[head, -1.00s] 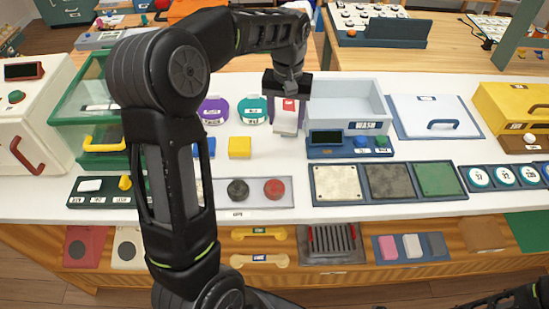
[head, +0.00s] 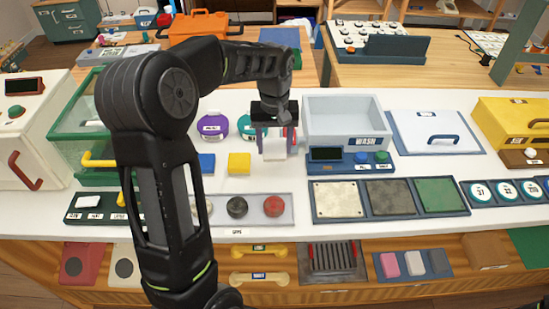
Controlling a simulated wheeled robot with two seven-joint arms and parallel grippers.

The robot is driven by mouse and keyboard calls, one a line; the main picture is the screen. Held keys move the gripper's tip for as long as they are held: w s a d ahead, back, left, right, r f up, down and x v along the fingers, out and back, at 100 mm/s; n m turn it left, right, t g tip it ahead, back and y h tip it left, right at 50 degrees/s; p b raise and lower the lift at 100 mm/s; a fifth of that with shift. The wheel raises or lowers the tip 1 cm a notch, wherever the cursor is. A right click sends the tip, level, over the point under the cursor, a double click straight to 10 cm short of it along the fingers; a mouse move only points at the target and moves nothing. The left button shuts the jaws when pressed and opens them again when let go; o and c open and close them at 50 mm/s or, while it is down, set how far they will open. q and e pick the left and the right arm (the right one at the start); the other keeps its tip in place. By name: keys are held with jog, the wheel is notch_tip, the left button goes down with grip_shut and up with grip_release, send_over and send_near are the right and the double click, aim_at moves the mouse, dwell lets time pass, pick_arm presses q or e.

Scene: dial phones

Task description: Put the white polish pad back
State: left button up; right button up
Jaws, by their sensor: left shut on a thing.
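My left gripper (head: 276,139) is shut on a small white block (head: 275,149), with one purple and one red finger at its sides. The block hangs upright over the white counter, to the right of a yellow block (head: 239,163) and a blue block (head: 206,163). I cannot tell whether its bottom touches the counter. A grey tray (head: 256,222) in front holds a black disc (head: 237,207) and a red disc (head: 274,206). A pale disc at its left is partly hidden by my arm. My right gripper is out of view.
A grey wash bin (head: 345,108) stands close to the right of the gripper. A blue tray (head: 391,214) with three flat plates lies in front of it. The green glass case (head: 62,128) is at left.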

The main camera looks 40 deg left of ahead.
aim_at(274, 168)
pick_arm(q)
jog(key=shift+f, duration=0.2)
jog(key=shift+f, duration=2.45)
jog(key=shift+f, duration=0.15)
jog(key=o, duration=1.3)
notch_tip(274, 168, up, 12)
jog(key=shift+r, duration=0.2)
